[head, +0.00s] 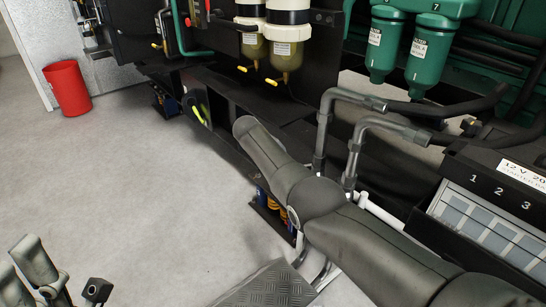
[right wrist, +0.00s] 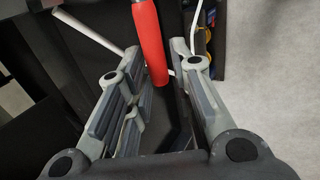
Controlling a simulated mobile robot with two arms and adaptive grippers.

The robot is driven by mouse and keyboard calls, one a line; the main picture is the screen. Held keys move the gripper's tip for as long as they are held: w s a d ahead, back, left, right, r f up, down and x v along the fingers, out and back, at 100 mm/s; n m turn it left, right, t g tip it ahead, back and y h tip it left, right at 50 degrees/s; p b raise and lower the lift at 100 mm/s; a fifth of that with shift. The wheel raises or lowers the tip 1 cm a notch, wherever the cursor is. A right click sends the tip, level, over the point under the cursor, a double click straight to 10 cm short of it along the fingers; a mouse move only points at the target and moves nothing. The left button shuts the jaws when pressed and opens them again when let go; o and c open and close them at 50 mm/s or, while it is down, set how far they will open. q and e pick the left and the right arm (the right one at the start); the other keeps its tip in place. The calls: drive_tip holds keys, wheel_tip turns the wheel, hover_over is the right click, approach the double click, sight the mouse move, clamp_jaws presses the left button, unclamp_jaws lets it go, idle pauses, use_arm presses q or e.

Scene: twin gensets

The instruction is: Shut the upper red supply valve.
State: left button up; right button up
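A red cylindrical handle (right wrist: 151,42) shows in the right wrist view, coming down from the top edge into the gap between my right gripper's fingers. My right gripper (right wrist: 158,70) is open, with its fingers on either side of the handle's lower end; I cannot tell whether either touches it. In the head view the right gripper is hidden and only my right arm shows. Small red parts (head: 208,8) show on the dark panel at the top of the head view; I cannot tell which is the upper supply valve. My left gripper (head: 22,258) is partly visible at the bottom left, away from the machines.
Two filter bowls (head: 285,55) with yellow taps hang on the dark panel. Green filters (head: 383,45), bent grey pipes (head: 325,120) and a battery box (head: 490,215) stand at right. A red bin (head: 68,88) is at far left. The grey floor (head: 110,185) is clear.

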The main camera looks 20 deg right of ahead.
drive_tip(key=v, duration=1.1)
drive_tip(key=shift+f, duration=0.15)
